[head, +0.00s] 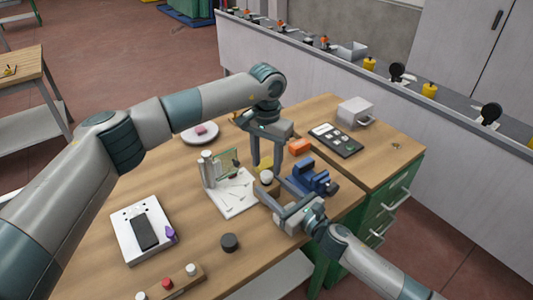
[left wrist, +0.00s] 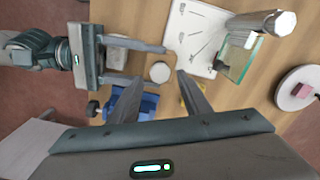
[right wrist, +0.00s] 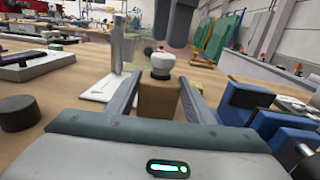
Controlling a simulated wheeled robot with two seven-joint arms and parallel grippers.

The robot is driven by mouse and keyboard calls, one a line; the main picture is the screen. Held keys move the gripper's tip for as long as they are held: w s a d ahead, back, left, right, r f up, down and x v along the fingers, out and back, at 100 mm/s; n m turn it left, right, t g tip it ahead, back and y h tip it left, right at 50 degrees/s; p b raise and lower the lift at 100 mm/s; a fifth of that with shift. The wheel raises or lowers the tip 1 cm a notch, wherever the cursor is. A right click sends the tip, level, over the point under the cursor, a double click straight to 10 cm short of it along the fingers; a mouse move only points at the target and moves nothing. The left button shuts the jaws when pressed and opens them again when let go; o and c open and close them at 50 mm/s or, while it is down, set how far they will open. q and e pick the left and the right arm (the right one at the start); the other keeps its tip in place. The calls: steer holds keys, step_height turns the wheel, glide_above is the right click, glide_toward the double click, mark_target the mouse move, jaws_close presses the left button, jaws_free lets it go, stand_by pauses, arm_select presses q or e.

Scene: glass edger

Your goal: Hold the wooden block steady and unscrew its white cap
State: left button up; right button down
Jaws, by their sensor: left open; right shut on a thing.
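The wooden block (right wrist: 159,100) stands upright between the fingers of my right gripper (right wrist: 158,92), which is shut on it. The white cap (right wrist: 162,64) sits on top of the block, with a darker band below it. The cap also shows in the head view (head: 267,176) and in the left wrist view (left wrist: 160,72). My left gripper (left wrist: 158,78) is open and points down, with its fingertips above the cap and apart from it. In the head view the left gripper (head: 281,163) partly covers the area behind the block.
A blue vise (head: 312,180) stands close right of the block. A white board with a glass pane (head: 230,195) is close left. A black puck (head: 229,242), an orange block (head: 300,147) and a plate (head: 200,138) lie around.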

mark_target(266, 174)
arm_select(q)
steer(key=shift+f, duration=2.2)
steer(key=shift+c, duration=0.6)
steer(key=c, duration=0.9)
steer(key=shift+n, duration=1.7)
steer(key=shift+c, duration=0.4)
steer(key=o, duration=1.2)
steer(key=shift+r, duration=0.15)
